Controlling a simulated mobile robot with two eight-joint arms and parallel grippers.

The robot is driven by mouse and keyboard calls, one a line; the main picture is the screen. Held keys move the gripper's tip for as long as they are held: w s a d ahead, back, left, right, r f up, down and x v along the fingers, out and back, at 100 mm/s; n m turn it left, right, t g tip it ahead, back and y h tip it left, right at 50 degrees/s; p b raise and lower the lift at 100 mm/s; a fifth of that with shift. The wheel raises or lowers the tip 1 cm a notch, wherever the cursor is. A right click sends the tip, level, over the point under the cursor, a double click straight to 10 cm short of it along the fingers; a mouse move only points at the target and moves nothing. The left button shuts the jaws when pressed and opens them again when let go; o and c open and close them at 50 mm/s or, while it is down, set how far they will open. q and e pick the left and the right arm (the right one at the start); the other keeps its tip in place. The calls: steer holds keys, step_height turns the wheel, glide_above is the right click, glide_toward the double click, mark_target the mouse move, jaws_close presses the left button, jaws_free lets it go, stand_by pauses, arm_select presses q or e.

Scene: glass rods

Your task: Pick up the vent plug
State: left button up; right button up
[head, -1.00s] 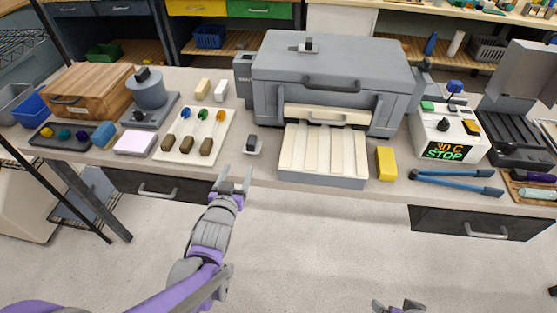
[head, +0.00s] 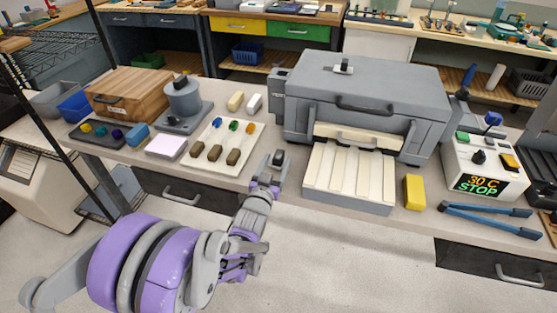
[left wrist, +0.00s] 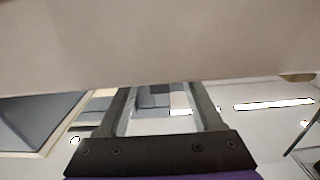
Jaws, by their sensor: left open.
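What I take for the vent plug is a small dark block (head: 279,156) on a pale base, at the bench's front edge in the head view. It stands between the rod board and the grey box's front tray. My left gripper (head: 273,168) is open right in front of it, its fingers hiding part of the base. In the left wrist view, a grey block (left wrist: 153,97) shows between the two open fingers (left wrist: 165,104), probably the plug. I cannot tell whether the fingers touch it. My right gripper is not in view.
The rod board (head: 226,150) is close on the left. The slatted tray (head: 349,178) of the grey box (head: 365,85) is close on the right, with a yellow block (head: 414,192) beyond. A similar dark knob (head: 343,66) sits on the box lid.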

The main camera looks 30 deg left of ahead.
arm_select(q)
steer(key=x, duration=0.2)
steer(key=shift+w, duration=0.35)
steer(key=shift+s, duration=0.1)
jaws_close()
